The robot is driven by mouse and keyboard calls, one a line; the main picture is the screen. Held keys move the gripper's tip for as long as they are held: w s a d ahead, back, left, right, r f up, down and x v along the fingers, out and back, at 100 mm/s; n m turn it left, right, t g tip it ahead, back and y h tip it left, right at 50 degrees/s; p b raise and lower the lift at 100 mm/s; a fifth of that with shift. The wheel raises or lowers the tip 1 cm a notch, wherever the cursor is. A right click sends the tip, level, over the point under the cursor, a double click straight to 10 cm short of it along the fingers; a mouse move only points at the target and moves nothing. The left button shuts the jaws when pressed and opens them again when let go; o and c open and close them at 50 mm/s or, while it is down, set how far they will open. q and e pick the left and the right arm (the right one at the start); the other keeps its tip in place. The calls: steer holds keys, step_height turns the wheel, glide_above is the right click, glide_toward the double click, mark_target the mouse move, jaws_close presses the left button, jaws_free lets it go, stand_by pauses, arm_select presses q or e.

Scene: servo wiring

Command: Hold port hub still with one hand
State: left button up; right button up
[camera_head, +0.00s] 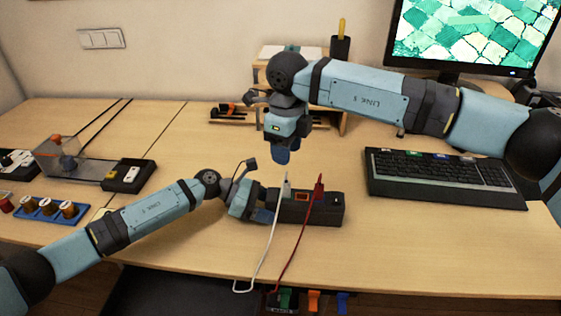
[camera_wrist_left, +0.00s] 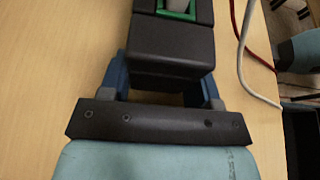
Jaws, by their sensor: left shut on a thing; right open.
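The port hub (camera_head: 324,212) is a long dark box lying on the table near its front edge. A white plug with a white cable (camera_head: 273,228) and a red plug with a red cable (camera_head: 301,236) stand up from its top. My left gripper (camera_head: 266,215) is shut on the hub's left end. In the left wrist view, the blue fingers (camera_wrist_left: 160,82) sit on both sides of the hub (camera_wrist_left: 172,45), and a green-rimmed port with a plug shows on top. My right gripper (camera_head: 282,153) hangs above and behind the hub, pointing down, open and empty.
A black keyboard (camera_head: 440,178) lies to the right, below a monitor (camera_head: 470,40). At the left are a clear box (camera_head: 62,158), a dark socket block (camera_head: 128,176) and a blue tray with spools (camera_head: 50,209). The cables hang over the table's front edge.

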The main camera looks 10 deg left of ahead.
mark_target(286, 182)
step_height(286, 182, down, 11)
steer(key=n, duration=0.4)
steer(key=shift+r, duration=0.2)
stand_by(0.3)
steer(key=shift+c, duration=0.2)
jaws_close()
